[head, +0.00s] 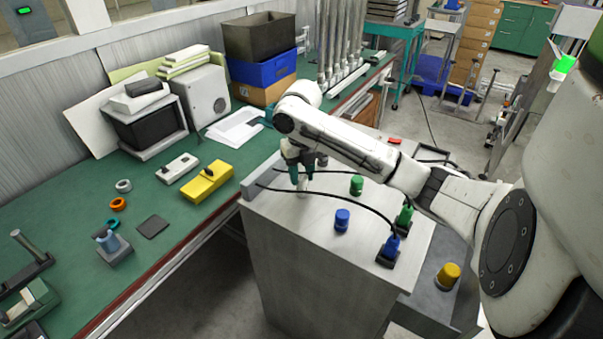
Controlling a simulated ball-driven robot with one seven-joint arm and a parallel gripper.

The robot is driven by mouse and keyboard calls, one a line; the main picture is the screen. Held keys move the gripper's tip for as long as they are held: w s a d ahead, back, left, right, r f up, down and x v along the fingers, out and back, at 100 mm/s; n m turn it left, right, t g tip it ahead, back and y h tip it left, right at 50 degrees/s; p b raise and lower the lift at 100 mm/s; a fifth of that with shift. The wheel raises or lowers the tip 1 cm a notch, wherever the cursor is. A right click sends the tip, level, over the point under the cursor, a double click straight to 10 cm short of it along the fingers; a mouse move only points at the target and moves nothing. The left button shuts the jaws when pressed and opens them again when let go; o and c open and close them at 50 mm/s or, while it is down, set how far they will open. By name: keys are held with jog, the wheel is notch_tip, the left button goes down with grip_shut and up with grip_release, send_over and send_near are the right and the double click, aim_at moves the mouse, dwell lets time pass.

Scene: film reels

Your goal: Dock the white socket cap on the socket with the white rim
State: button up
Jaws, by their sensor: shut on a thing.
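My gripper (294,173) points down over the back left of the grey cabinet top (290,212). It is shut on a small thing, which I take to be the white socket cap. A small white piece (304,184) shows at the fingertips, just above or on the cabinet top. I cannot tell whether it is the cap, the white-rimmed socket or both. The fingers and arm hide most of this spot, so I cannot tell whether cap and socket touch.
A green cap (357,185) and a blue cap (342,219) stand on the cabinet top. Blue (390,247) and green (404,216) connectors on black bases stand at its right, with black cables running left. A yellow cap (447,276) sits lower right. The green bench (150,255) lies left.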

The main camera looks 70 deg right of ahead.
aim_at(301, 177)
jog(key=shift+f+b, duration=0.4)
jog(key=shift+f, duration=0.15)
jog(key=o, duration=0.7)
jog(key=shift+r, duration=0.15)
notch_tip(301, 177, up, 11)
jog(key=p, duration=0.8)
dwell(0.7)
